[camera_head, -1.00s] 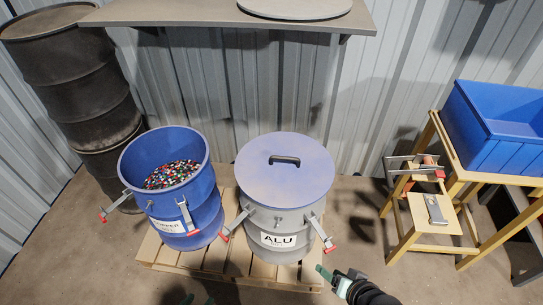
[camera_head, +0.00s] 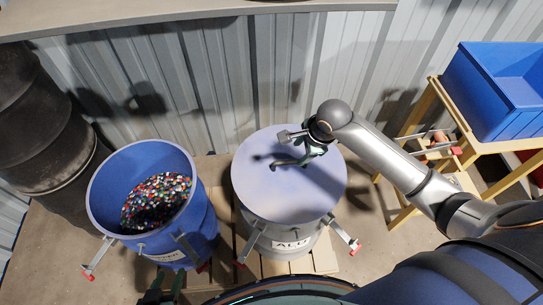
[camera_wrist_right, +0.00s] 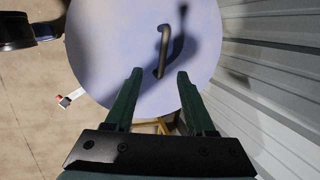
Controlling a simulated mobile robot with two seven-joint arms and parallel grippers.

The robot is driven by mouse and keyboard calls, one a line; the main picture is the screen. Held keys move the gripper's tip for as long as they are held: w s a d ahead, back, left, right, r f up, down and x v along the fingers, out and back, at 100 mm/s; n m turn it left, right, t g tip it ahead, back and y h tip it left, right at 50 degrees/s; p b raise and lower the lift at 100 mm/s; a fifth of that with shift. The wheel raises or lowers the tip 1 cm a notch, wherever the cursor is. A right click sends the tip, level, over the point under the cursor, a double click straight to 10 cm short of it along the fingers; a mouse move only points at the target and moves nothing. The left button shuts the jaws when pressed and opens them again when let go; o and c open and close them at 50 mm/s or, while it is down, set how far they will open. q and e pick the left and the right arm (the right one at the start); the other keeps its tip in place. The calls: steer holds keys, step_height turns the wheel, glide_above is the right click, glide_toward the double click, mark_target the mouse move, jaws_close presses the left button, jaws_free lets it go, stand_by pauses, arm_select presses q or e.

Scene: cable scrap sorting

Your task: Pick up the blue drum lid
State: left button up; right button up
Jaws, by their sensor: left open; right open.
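The pale blue drum lid (camera_head: 262,190) lies flat on top of the grey drum labelled ALU (camera_head: 285,240). Its dark bar handle (camera_head: 284,163) stands near the middle and is partly hidden by my right gripper. My right gripper (camera_head: 303,151) is open above the lid, close to the handle. In the right wrist view the lid (camera_wrist_right: 110,45) fills the upper middle, and the handle (camera_wrist_right: 164,45) lies ahead of and between the open fingertips (camera_wrist_right: 160,73). Contact cannot be told. My left gripper (camera_head: 160,292) is open at the bottom edge, low in front of the blue drum.
An open blue drum (camera_head: 101,210) with colourful scrap stands left of the grey drum on a wooden pallet (camera_head: 325,258). Lever clamps (camera_head: 345,236) stick out from the drums. Black barrels (camera_head: 40,130) stand far left. A wooden stand with a blue bin (camera_head: 500,105) is at right.

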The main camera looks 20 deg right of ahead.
steer(key=w, duration=0.1)
steer(key=b, duration=0.1)
glide_above(290, 161)
steer(key=s, duration=0.2)
step_height(290, 161, down, 5)
steer(key=shift+m, duration=0.4)
steer(key=shift+s+d+b+x, duration=0.15)
steer(key=shift+b+x, duration=0.25)
steer(key=shift+x, duration=1.2)
steer(key=shift+s+d+b+x, duration=0.15)
steer(key=shift+b+x, duration=0.2)
steer(key=shift+x, duration=1.25)
arm_select(q)
steer(key=shift+w+a+f, duration=0.1)
steer(key=shift+w+f, duration=0.05)
steer(key=shift+f, duration=0.5)
steer(key=shift+w+f, duration=0.1)
steer(key=shift+f, duration=0.5)
arm_select(e)
steer(key=shift+f, duration=0.15)
steer(key=shift+c, duration=0.4)
jaws_close()
